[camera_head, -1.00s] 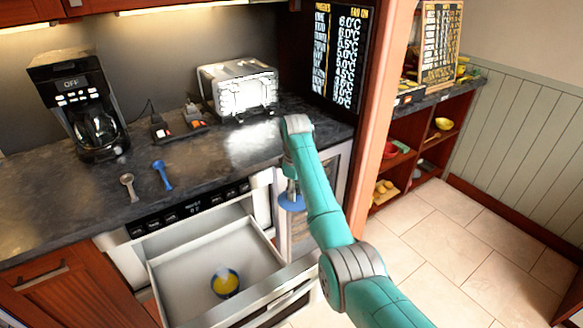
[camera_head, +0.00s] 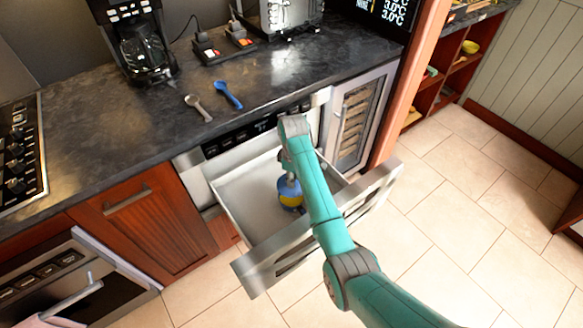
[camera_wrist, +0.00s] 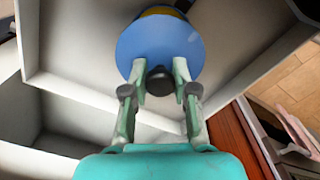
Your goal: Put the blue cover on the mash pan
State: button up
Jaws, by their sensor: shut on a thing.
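The blue cover (camera_head: 289,186) is a round disc with a dark knob (camera_wrist: 160,81). My gripper (camera_wrist: 159,74) is shut on the knob and also shows small in the head view (camera_head: 289,176). The cover hangs inside the open drawer, over the mash pan (camera_head: 291,209), which is blue with yellow mash. In the wrist view, the cover (camera_wrist: 160,48) hides most of the pan; a yellow strip (camera_wrist: 162,11) shows past its far edge. I cannot tell whether cover and pan touch.
The open microwave drawer (camera_head: 233,195) has light walls around the pan, and its front panel (camera_head: 262,262) sticks out. The dark counter (camera_head: 130,120) above holds a grey spoon (camera_head: 198,107), a blue spoon (camera_head: 229,95) and a coffee maker (camera_head: 137,45). Tiled floor lies clear at right.

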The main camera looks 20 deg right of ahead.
jog(key=shift+a+f, duration=0.15)
jog(key=shift+f, duration=2.8)
jog(key=shift+f, duration=0.35)
jog(key=o, duration=1.5)
jog(key=shift+r, duration=0.1)
jog(key=shift+r, duration=3.4)
